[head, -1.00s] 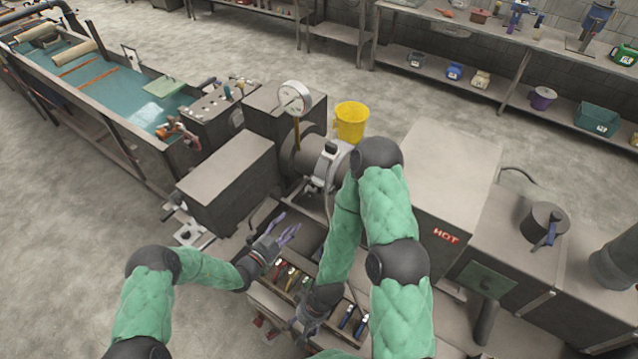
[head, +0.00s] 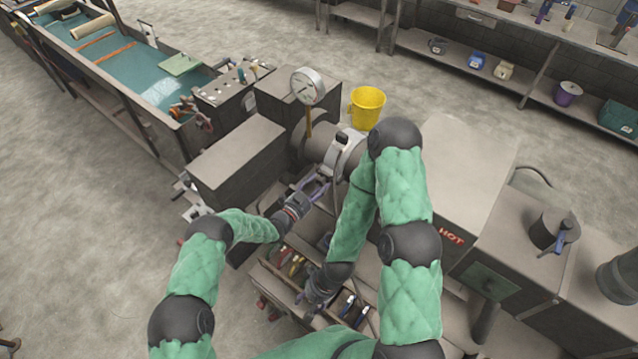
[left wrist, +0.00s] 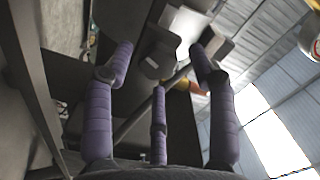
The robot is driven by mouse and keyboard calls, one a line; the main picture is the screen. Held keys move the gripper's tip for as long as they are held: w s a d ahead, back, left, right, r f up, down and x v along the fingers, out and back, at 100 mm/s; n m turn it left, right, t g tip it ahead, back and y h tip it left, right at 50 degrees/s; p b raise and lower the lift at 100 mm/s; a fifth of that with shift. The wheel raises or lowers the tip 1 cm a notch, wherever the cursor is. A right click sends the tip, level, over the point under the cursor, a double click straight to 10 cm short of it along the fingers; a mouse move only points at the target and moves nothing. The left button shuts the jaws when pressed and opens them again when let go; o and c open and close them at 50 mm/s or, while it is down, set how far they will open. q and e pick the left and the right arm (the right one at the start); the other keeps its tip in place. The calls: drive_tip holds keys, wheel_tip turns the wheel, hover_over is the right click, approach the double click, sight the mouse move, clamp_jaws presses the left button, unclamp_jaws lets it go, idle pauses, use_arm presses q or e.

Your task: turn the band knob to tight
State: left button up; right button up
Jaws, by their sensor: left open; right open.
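A pale band (head: 347,152) is wrapped around the dark grey cylinder (head: 318,146) of the machine, with a dark fitting on its top. I cannot make out the knob's setting. My left gripper (head: 316,186) is open and empty just below the band, its purple fingers pointing up at the cylinder's underside. In the left wrist view, the open fingers (left wrist: 160,75) frame grey blocky parts (left wrist: 162,58); I cannot tell which is the knob, and no contact is clear. My right gripper (head: 312,296) is low over the tool tray, partly hidden by my right arm, and open.
A dial gauge (head: 307,86) stands above the cylinder, with a yellow bucket (head: 367,107) behind. A grey box (head: 236,160) is left of my left gripper. The tool tray (head: 268,283) lies below. A housing marked HOT (head: 462,165) is to the right.

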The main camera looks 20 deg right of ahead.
use_arm(q)
drive_tip(key=shift+w+d, duration=0.25)
drive_tip(key=shift+d, duration=0.25)
drive_tip(key=c, duration=1.1)
drive_tip(key=shift+c, duration=0.2)
drive_tip(key=m+b, duration=0.3)
drive_tip(key=b, duration=0.1)
drive_tip(key=shift+m+b, duration=1.75)
drive_tip(key=shift+m, duration=0.35)
drive_tip(key=shift+r, duration=0.1)
